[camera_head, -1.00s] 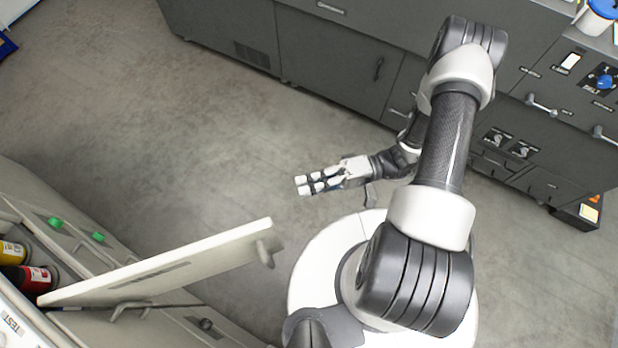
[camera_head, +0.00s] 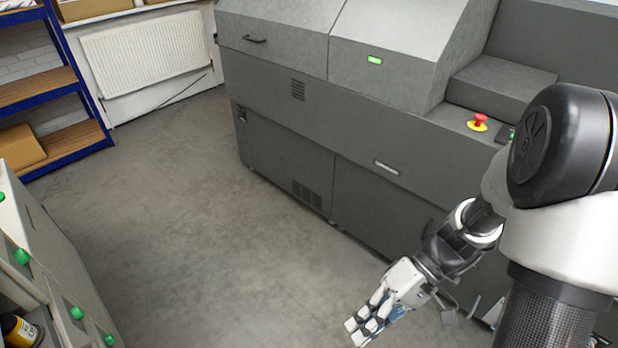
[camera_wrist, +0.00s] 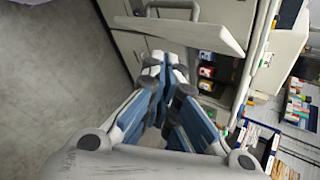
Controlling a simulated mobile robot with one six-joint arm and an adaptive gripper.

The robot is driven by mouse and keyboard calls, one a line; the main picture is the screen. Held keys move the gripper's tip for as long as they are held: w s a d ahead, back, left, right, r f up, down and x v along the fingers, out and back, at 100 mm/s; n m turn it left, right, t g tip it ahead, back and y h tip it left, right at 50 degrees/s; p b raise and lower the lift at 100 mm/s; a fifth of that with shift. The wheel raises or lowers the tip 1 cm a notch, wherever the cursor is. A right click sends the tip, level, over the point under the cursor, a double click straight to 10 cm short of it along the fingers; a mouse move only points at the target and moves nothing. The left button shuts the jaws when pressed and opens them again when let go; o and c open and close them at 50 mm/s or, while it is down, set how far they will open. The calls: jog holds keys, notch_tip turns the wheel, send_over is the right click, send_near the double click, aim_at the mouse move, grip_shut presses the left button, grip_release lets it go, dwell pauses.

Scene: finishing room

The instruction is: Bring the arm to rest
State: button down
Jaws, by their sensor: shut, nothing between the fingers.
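My gripper (camera_head: 362,330) is at the lower right of the head view, pointing down and to the left over the bare floor. It is shut and holds nothing. My arm comes in from the right edge, bent, with the gripper beside the dark grey machine. In the wrist view my gripper's fingers (camera_wrist: 165,75) meet in the middle of the picture, with nothing between them.
The large grey machine (camera_head: 290,140) with a red stop button (camera_head: 479,121) fills the right. Pale cabinets with green knobs (camera_head: 22,257) stand at left. In the wrist view an open flap (camera_wrist: 185,32) lies beyond the fingers. The floor (camera_head: 190,220) between is clear.

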jog(key=s+d+r+m+t+h, duration=0.1)
jog(key=r+t+h, duration=0.3)
jog(key=r, duration=0.4)
jog(key=s+d+r+m+t+h, duration=0.2)
jog(key=r+t+h, duration=0.3)
jog(key=r, duration=0.3)
jog(key=shift+s+d+r+t, duration=0.35)
jog(key=shift+s+d+t, duration=0.05)
jog(key=shift+s+d, duration=0.2)
jog(key=shift+a, duration=0.15)
